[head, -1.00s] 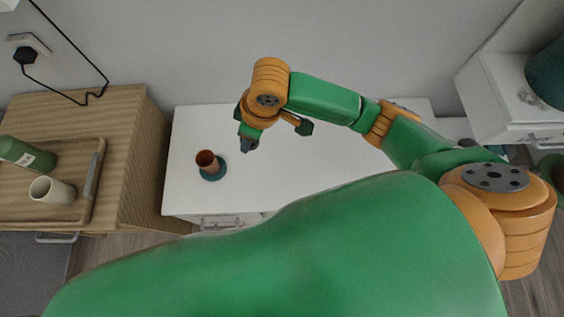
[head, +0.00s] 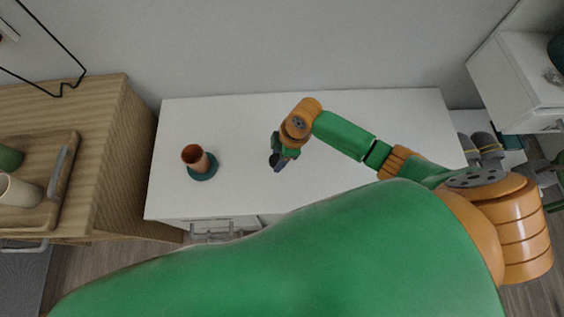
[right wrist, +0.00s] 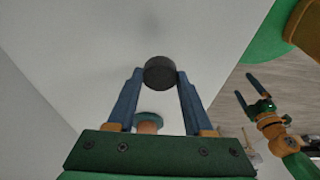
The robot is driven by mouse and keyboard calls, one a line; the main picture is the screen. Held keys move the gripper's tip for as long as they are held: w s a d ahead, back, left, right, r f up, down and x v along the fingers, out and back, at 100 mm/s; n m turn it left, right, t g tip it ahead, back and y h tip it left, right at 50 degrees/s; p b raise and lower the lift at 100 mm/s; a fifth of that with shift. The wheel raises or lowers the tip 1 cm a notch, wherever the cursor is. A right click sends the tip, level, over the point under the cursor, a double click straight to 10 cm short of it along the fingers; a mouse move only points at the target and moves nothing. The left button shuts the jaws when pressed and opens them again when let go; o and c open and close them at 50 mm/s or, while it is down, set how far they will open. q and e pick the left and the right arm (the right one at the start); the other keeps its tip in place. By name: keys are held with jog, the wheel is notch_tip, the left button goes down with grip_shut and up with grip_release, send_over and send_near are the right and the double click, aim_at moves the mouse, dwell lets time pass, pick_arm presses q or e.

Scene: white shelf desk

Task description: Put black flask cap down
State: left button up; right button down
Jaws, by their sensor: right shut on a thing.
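The black flask cap (right wrist: 160,72) is a short dark disc between the two blue fingertips of my right gripper (right wrist: 160,84) in the right wrist view. The fingers press on it from both sides. In the head view my right gripper (head: 277,162) is over the white desk (head: 230,120), right of the copper cup; the cap is not clear there. In the right wrist view the cap appears against the white surface; I cannot tell whether it touches. My left gripper (right wrist: 244,86) shows at the right of that view, its fingers apart and empty.
A copper cup (head: 193,155) stands at a teal round base (head: 203,170) on the desk's left part. A wooden cabinet (head: 105,150) with a tray (head: 68,150) is further left. The desk right of my gripper looks clear.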

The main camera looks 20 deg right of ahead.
jog(key=f+b, duration=0.1)
jog(key=f, duration=0.1)
jog(key=d+f+b, duration=0.1)
jog(key=f, duration=0.1)
jog(key=shift+w+d+f, duration=0.1)
jog(key=shift+f, duration=0.1)
pick_arm(q)
jog(key=shift+w+a+f, duration=0.1)
jog(key=shift+a+f, duration=0.05)
jog(key=shift+f, duration=0.35)
jog(key=shift+w+a+f, duration=0.1)
jog(key=shift+a+f, duration=0.05)
jog(key=shift+f, duration=0.3)
pick_arm(e)
jog(key=shift+f, duration=0.1)
jog(key=shift+c, duration=1.5)
grip_release()
pick_arm(q)
jog(key=shift+a, duration=0.15)
